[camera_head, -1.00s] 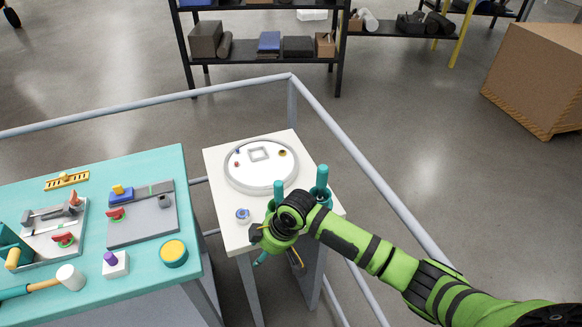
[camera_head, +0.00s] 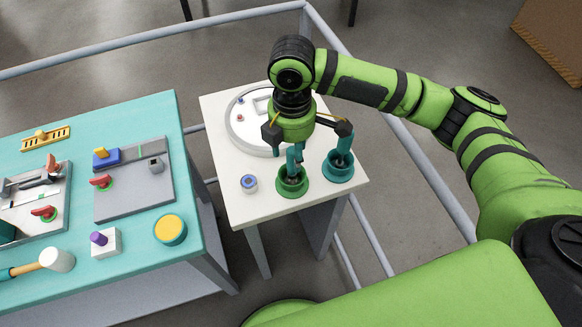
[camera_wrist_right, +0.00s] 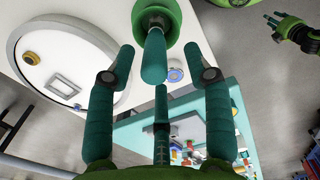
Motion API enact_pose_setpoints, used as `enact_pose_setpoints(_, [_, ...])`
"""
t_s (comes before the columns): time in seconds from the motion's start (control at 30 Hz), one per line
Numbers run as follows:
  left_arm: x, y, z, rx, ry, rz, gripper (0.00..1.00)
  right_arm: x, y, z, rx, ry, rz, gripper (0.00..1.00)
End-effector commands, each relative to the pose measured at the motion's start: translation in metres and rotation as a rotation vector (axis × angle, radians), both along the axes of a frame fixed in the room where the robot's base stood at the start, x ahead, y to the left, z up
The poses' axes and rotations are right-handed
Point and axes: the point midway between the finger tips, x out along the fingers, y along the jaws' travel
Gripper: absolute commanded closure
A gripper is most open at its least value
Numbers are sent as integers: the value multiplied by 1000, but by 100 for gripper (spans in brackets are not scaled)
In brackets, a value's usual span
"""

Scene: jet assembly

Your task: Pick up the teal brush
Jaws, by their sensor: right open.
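Two upright brushes with teal handles stand on the white side table. One stands in a green round holder (camera_head: 292,184), the other in a teal round holder (camera_head: 338,170). My right gripper (camera_head: 303,148) is above the green holder, pointing down, its fingers spread. In the right wrist view the teal brush handle (camera_wrist_right: 154,58) rises from the green holder between the open fingers (camera_wrist_right: 158,78), apart from them. Its lower end sits inside the holder. A hand, apparently my left gripper (camera_wrist_right: 285,30), shows small at the upper right of that view; its jaw state is unclear.
A white round tray (camera_head: 243,137) lies behind my right gripper, partly hidden. A small blue-and-white piece (camera_head: 249,184) is left of the green holder. The teal workbench (camera_head: 125,270) with parts and tools is at the left. A grey rail (camera_head: 440,190) runs behind and right.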

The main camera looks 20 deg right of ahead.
Motion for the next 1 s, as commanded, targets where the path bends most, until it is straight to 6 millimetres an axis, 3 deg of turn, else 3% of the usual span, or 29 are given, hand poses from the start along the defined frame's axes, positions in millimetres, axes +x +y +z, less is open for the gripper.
enact_pose_setpoints(0.33, [9,1,19,1,-16,-3,60,3,-1,-46,-2,1,-2,48])
enact_pose_setpoints(0.63, [19,5,20,5,-31,-2,60,3,-1,-53,0,-2,-1,48])
enact_pose_setpoints(0.67, [19,5,20,6,-31,-2,60,3,-1,-53,0,-2,-1,52])
enact_pose_setpoints(0.77, [18,6,20,6,-29,-1,60,3,-1,-53,0,-2,-1,92])
enact_pose_setpoints(0.8, [17,6,20,6,-28,-1,60,3,-1,-53,0,-2,-1,100])
enact_pose_setpoints(1.0, [13,7,19,8,-22,0,60,3,-1,-53,0,-2,-1,100])
